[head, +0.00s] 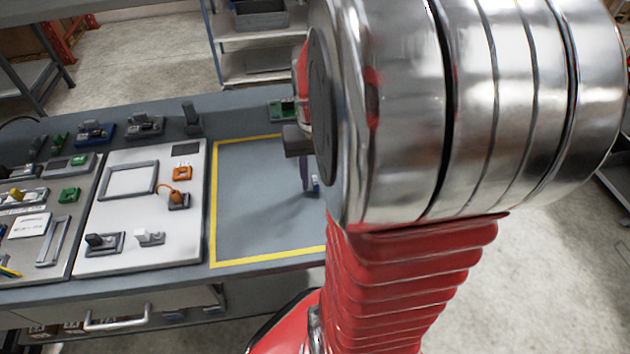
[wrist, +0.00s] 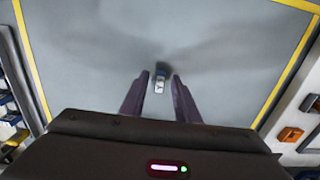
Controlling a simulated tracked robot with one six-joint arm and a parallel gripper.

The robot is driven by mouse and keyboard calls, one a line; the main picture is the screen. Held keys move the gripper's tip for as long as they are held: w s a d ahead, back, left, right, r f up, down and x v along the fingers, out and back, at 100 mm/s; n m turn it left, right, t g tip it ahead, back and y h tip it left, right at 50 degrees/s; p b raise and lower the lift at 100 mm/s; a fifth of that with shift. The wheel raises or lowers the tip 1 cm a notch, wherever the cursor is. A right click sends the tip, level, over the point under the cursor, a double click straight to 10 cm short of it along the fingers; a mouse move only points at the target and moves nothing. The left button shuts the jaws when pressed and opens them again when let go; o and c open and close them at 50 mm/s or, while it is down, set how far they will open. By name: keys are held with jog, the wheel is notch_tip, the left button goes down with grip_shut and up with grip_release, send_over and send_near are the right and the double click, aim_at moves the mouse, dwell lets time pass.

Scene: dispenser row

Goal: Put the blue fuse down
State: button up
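The blue fuse (wrist: 160,79), small with a white face, is inside the yellow-taped area of the bench. It also shows in the head view (head: 316,184), partly hidden by a finger. In the wrist view it sits between the tips of my gripper (wrist: 160,86), with a narrow gap on each side. My gripper points down over the taped area and looks open around the fuse; in the head view it is mostly hidden behind my arm (head: 306,176). The fuse seems to be at the bench surface, but exact contact is hard to tell.
The yellow-taped area (head: 213,215) is otherwise clear. To its left, a white panel (head: 130,215) carries a frame, an orange part (head: 182,173) and small holders. Several devices line the back of the bench. A shelf (head: 250,70) stands behind.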

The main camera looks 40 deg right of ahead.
aim_at(315, 182)
notch_tip(315, 182, up, 10)
dwell(0.4)
jog(key=shift+r, duration=0.1)
dwell(0.4)
jog(key=s+a+r+n+t, duration=0.1)
jog(key=a+n+t, duration=0.1)
jog(key=a, duration=0.9)
jog(key=a+r+n+t, duration=0.1)
jog(key=a+n+t, duration=0.2)
jog(key=a, duration=0.7)
jog(key=shift+s+a+r+n+t, duration=0.3)
jog(key=shift+s+a+n, duration=0.1)
jog(key=shift+n, duration=0.5)
jog(key=shift+o, duration=0.6)
